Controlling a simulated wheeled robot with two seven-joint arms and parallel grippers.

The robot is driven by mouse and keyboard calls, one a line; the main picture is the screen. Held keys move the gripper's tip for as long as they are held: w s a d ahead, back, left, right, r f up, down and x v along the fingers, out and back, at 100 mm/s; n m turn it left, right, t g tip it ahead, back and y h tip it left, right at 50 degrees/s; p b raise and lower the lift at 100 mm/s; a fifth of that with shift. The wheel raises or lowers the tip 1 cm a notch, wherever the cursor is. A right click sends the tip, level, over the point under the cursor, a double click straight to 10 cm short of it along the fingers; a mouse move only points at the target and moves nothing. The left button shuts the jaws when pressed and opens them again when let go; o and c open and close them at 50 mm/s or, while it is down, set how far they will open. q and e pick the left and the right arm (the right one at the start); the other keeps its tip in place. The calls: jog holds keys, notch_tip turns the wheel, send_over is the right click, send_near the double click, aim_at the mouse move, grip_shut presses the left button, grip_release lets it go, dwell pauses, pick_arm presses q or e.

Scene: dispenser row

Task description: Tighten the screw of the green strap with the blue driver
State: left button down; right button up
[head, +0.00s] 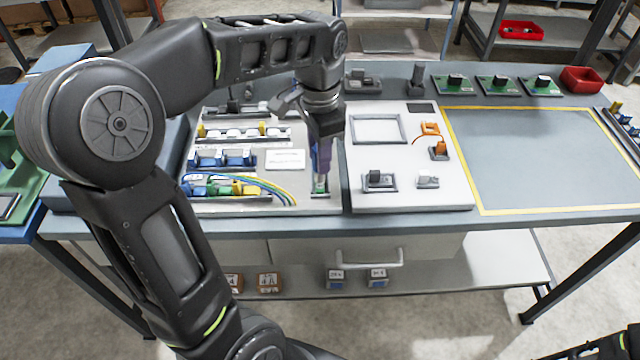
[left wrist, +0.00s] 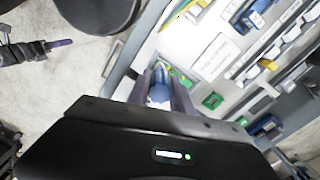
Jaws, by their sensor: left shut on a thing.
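My left gripper (head: 321,172) points down over the front right part of the left light-grey panel. In the left wrist view its fingers (left wrist: 162,100) are shut on the blue driver (left wrist: 160,88), whose rounded blue end shows between them. A small green piece (head: 320,188), perhaps the green strap, sits right below the fingertips. The fingers partly hide it, and its screw and any contact with the driver's tip cannot be made out. My right gripper (left wrist: 60,43) seems to show at the left of the left wrist view, its jaws unclear.
Blue, green and yellow connectors with wires (head: 235,188) lie left of the gripper. A white panel (head: 455,190) with orange parts stands close on its right. A yellow-framed mat (head: 550,150) is clear. Green boards (head: 497,84) and a red bin (head: 581,79) line the back.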

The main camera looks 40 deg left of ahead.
pick_arm(q)
jog(key=n, duration=1)
jog(key=shift+f, duration=0.45)
jog(key=shift+f+b, duration=0.4)
jog(key=shift+b, duration=0.05)
dwell(0.3)
